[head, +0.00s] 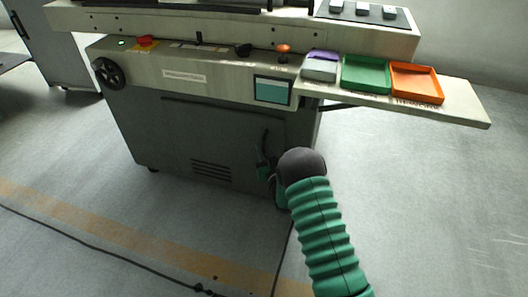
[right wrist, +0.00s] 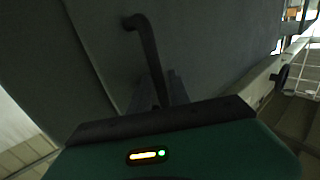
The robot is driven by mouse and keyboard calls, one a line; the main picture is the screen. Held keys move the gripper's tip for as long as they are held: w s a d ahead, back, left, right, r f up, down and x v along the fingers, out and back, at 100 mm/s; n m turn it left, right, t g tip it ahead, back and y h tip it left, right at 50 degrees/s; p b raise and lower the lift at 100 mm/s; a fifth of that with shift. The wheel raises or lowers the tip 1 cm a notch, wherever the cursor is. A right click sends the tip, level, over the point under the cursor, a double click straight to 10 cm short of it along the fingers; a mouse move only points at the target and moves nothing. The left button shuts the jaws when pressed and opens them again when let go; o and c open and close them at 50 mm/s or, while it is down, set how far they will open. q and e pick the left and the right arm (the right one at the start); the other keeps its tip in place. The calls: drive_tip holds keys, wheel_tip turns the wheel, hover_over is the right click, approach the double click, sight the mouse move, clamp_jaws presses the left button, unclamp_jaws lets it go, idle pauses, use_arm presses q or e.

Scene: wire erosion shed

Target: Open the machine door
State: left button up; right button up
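The machine door (head: 225,135) is the dark grey front panel of the machine, and it looks closed. Its black door handle (head: 265,139) is an upright bar on the right part of the panel. My right gripper (head: 263,163) is at the lower part of the handle. In the right wrist view, the handle (right wrist: 145,45) runs down between the two grey fingers (right wrist: 163,90), which stand close on either side of it and look shut on it. The handle's lower end is hidden by the gripper body. My left gripper is not in view.
Above the door is a control panel (head: 183,76) with a handwheel (head: 108,74) and a small screen (head: 272,90). A side shelf (head: 465,104) holds a green tray (head: 366,88) and an orange tray (head: 416,98). A cable (head: 95,247) lies on the otherwise clear floor.

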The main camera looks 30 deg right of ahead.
drive_tip(key=shift+c, duration=0.2)
clamp_jaws()
idle(1.1)
